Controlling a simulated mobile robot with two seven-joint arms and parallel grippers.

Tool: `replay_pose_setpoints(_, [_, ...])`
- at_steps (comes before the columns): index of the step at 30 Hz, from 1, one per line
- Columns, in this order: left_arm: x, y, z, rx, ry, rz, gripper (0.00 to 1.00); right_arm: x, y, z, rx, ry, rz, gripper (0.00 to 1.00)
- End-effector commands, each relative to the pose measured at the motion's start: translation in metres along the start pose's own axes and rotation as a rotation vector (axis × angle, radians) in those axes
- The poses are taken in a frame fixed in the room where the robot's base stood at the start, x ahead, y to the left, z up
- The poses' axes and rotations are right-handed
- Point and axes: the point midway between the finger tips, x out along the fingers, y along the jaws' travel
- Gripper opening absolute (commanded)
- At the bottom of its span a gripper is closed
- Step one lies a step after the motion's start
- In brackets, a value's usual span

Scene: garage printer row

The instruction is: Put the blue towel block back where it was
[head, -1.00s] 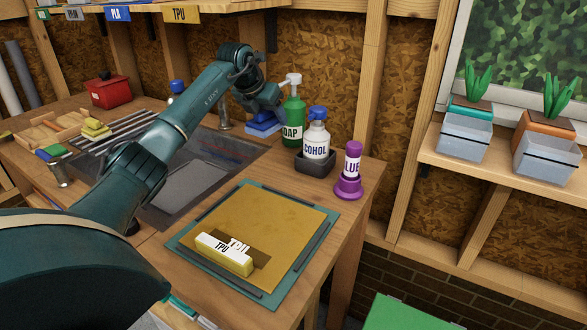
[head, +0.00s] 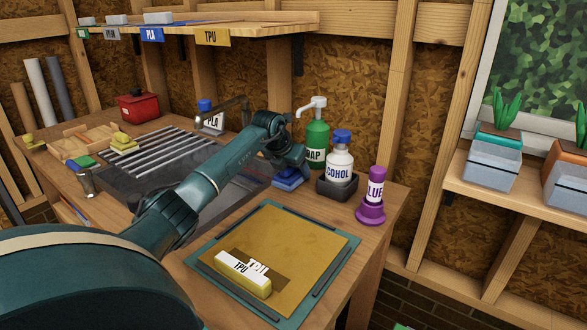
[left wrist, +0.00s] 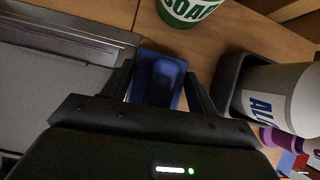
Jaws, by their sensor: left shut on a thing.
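The blue towel block (head: 287,182) is a small deep-blue block at the right edge of the dark sunken tray, left of the alcohol bottle's holder. My left gripper (head: 290,170) is over it and shut on it. In the left wrist view the blue block (left wrist: 158,78) sits between the two dark fingers. I cannot tell whether its underside touches the bench. My right gripper is not in view.
The green soap bottle (head: 317,142) stands just behind the block. The alcohol bottle (head: 340,162) in its dark holder (head: 337,188) is close on the right, with the purple glue stick (head: 371,205) beyond. A mat (head: 310,235) carrying a yellow TPU block (head: 243,273) lies in front.

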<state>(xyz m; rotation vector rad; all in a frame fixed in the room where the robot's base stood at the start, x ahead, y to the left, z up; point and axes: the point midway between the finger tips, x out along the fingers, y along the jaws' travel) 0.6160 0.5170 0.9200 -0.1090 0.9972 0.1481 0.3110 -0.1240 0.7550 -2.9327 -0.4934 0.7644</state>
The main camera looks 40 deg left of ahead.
Motion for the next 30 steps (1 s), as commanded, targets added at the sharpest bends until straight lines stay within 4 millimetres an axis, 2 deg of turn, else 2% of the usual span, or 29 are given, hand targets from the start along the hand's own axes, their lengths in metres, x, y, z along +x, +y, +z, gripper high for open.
replay_pose_setpoints(5, [0.004, 0.0, -0.002, 0.0, 0.0, 0.001, 0.22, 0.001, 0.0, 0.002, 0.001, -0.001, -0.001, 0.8])
replay_pose_setpoints(6, [0.003, 0.0, -0.002, 0.0, 0.0, 0.0, 0.62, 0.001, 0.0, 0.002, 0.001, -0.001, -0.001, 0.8])
replay_pose_setpoints(13, [0.003, 0.0, -0.002, 0.0, 0.0, 0.0, 0.81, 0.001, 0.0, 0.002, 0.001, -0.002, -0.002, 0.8])
replay_pose_setpoints(23, [-0.003, 0.0, 0.001, 0.001, 0.0, 0.0, 0.81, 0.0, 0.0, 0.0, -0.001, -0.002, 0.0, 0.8])
replay_pose_setpoints(26, [-0.016, 0.001, 0.001, 0.001, -0.003, 0.003, 0.81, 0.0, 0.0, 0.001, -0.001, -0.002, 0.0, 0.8])
replay_pose_setpoints(30, [-0.045, 0.002, 0.001, 0.003, -0.004, 0.004, 0.81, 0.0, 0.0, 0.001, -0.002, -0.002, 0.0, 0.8])
